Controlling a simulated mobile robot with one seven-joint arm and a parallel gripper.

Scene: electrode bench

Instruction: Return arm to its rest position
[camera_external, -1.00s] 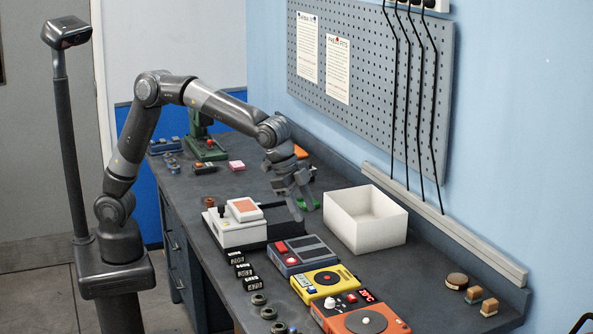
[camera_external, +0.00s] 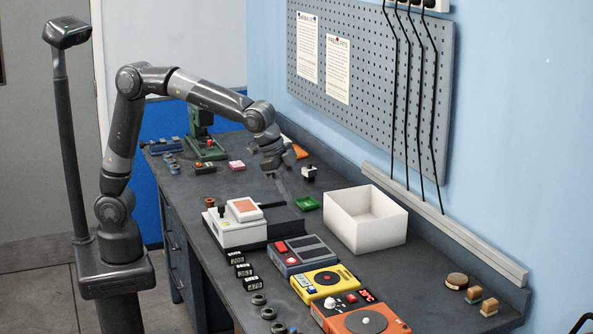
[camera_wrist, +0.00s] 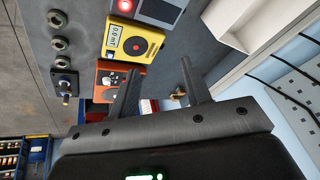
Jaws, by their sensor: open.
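My gripper (camera_external: 280,180) hangs above the bench behind the white-and-orange device, with its fingers pointing down. In the wrist view my gripper (camera_wrist: 157,82) shows two dark fingers spread apart with nothing between them. The arm is bent at a raised elbow (camera_external: 130,80) and reaches out over the bench from its column. The gripper appears clear of the bench top and touches nothing that I can see.
Near the gripper are a green block (camera_external: 307,203), a small black-and-white item (camera_external: 309,173) and a white-and-orange device (camera_external: 238,225). An open white box (camera_external: 370,228) stands to the right. Blue, yellow (camera_external: 324,282) and orange instruments line the front. A pegboard (camera_external: 400,90) hangs behind.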

